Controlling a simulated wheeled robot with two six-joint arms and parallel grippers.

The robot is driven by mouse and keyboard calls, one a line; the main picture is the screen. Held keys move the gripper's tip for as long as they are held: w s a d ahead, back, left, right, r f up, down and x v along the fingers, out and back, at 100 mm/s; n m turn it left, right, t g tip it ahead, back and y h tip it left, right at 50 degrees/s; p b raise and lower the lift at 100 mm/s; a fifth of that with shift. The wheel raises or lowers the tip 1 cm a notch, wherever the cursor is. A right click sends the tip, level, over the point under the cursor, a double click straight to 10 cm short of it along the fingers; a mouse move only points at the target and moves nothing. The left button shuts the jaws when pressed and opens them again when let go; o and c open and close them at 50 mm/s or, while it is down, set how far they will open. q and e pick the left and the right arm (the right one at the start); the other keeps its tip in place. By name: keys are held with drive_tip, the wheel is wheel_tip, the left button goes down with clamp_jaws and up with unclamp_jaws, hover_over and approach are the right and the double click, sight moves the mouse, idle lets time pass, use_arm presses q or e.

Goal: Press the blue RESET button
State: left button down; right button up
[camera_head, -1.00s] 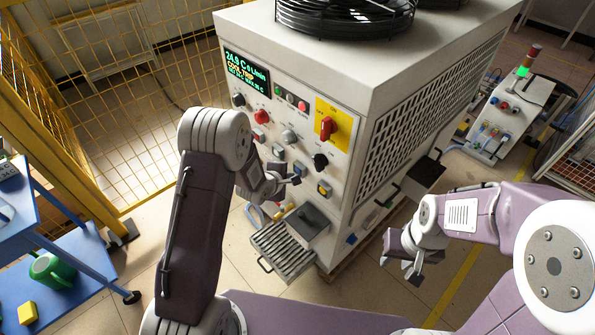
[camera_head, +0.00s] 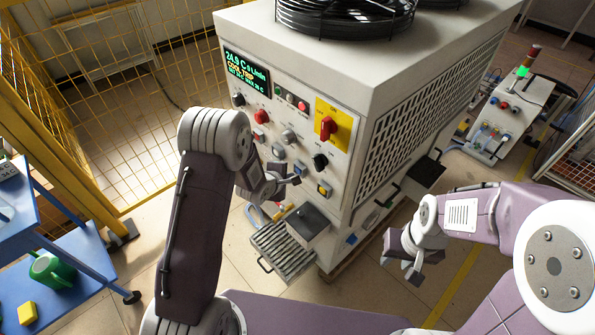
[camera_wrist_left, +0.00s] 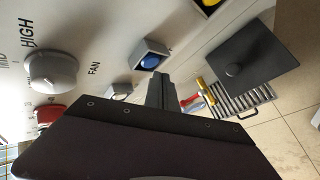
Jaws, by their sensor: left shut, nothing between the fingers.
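The blue button (camera_wrist_left: 150,61) sits in a square grey housing on the machine's pale front panel. In the head view the blue button (camera_head: 299,168) shows small, just above my left gripper. My left gripper (camera_head: 295,180) is shut and empty, in front of the panel. In the left wrist view the shut fingertips (camera_wrist_left: 160,78) are just below and right of the blue button; whether they touch the panel, I cannot tell. My right gripper (camera_head: 402,268) hangs empty to the right of the machine, its opening unclear.
A grey FAN knob (camera_wrist_left: 52,72) and a red knob (camera_wrist_left: 50,113) are near the button. A yellow button (camera_head: 323,188) is lower right on the panel. A grated tray (camera_head: 283,252) juts out below. A blue cart (camera_head: 75,275) stands left.

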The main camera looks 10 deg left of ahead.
use_arm(q)
drive_tip(key=shift+w+d, duration=0.1)
drive_tip(key=shift+w+d, duration=0.15)
drive_tip(key=shift+w, duration=0.1)
drive_tip(key=shift+w+d, duration=0.3)
drive_tip(key=shift+w, duration=0.1)
idle(1.0)
drive_tip(key=shift+s+p, duration=0.1)
drive_tip(key=shift+p, duration=0.2)
drive_tip(key=shift+s+a, duration=0.5)
drive_tip(key=shift+s, duration=0.1)
drive_tip(key=s+a, duration=0.1)
drive_tip(key=s, duration=0.1)
drive_tip(key=s+a+p, duration=0.1)
drive_tip(key=s+a, duration=0.1)
